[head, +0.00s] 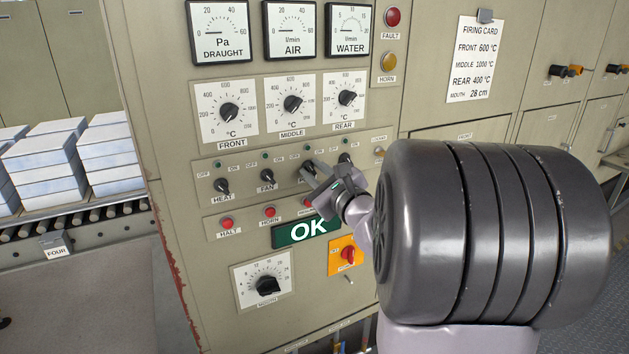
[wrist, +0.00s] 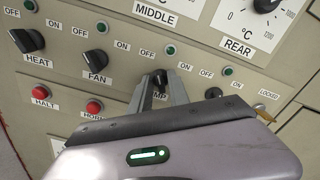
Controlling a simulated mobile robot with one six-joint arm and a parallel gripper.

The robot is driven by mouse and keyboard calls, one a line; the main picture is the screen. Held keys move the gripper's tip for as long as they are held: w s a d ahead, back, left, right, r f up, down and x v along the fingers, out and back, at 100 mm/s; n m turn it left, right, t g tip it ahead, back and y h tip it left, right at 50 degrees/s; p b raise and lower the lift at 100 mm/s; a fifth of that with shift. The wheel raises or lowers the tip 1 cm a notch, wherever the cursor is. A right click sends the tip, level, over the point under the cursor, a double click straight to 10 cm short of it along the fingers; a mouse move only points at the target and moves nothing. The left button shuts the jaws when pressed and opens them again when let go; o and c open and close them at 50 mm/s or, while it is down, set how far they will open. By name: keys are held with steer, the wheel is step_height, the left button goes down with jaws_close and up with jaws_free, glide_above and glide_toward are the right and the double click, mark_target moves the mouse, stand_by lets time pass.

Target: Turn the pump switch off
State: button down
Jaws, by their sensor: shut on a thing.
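The pump switch (head: 308,166) is a black rotary knob, third in the row of switches on the beige panel. It also shows between my fingertips in the wrist view (wrist: 160,78). My gripper (head: 313,169) reaches it from the lower right, and its two grey fingers (wrist: 160,88) are shut on the knob, one on each side. The fingers partly cover the knob and its label, of which "MP" shows. I cannot tell its exact pointing direction. A green lamp (wrist: 170,50) sits above it, between the OFF and ON marks.
The HEAT knob (head: 221,186) and FAN knob (head: 267,176) are to the left; another knob (head: 345,159) is close on the right. Red HALT (head: 227,223) and HORN (head: 270,211) buttons lie below. A green OK sign (head: 305,230) and orange-backed red switch (head: 347,254) are lower.

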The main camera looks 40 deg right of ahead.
steer(key=shift+n+b, duration=0.35)
steer(key=shift+n, duration=0.05)
steer(key=c, duration=1.5)
jaws_free()
steer(key=p+v, duration=0.1)
steer(key=v, duration=1.6)
steer(key=shift+s+a, duration=0.15)
